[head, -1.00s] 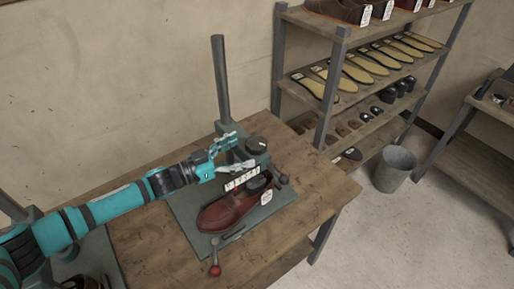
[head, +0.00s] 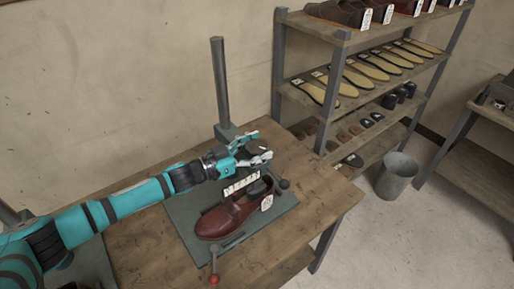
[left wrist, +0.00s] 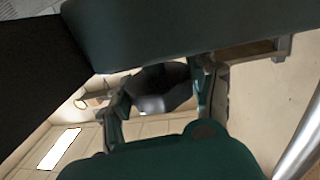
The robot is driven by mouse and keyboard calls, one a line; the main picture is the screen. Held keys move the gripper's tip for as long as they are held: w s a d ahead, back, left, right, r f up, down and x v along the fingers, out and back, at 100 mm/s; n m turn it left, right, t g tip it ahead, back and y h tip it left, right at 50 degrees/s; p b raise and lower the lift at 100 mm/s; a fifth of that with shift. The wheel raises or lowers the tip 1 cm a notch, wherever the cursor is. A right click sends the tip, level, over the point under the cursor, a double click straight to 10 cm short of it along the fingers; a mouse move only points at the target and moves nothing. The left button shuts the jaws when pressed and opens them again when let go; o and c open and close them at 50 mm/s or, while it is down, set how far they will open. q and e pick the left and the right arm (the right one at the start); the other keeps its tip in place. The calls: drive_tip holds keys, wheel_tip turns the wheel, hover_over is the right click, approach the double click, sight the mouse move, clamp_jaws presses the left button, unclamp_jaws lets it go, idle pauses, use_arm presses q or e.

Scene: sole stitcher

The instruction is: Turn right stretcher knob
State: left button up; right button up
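The dark round stretcher knob (head: 257,149) sits at the back of the sole-stitcher plate, behind a brown leather shoe (head: 232,212). My left gripper (head: 257,148) reaches it from the left, with its fingers spread on either side of the knob. In the left wrist view the dark faceted knob (left wrist: 160,88) shows between the two fingers. I cannot tell whether the fingers touch it. The gripper partly hides the knob in the head view. My right gripper is not in view.
A white label strip (head: 240,184) stands between the gripper and the shoe. A grey post (head: 221,85) rises behind the knob. A red-ended lever (head: 214,278) is at the front, and a small dark-knobbed lever (head: 284,184) is at the right. A shelf rack (head: 340,40) stands behind.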

use_arm(q)
drive_tip(key=c, duration=0.4)
drive_tip(key=shift+g, duration=0.3)
drive_tip(key=shift+f+m+g+h+b, duration=0.2)
drive_tip(key=shift+m+g+h+b, duration=0.4)
drive_tip(key=shift+m+g+b, duration=0.5)
drive_tip(key=m+g+b, duration=0.1)
drive_tip(key=g+b, duration=0.1)
drive_tip(key=m+g+h+b, duration=0.1)
drive_tip(key=m+g+b, duration=0.1)
drive_tip(key=g+b, duration=0.1)
drive_tip(key=shift+f, duration=0.15)
drive_tip(key=shift+r+m+g+b, duration=0.25)
drive_tip(key=shift+m+g+b, duration=0.35)
drive_tip(key=shift+g+b, duration=0.35)
drive_tip(key=o, duration=1.2)
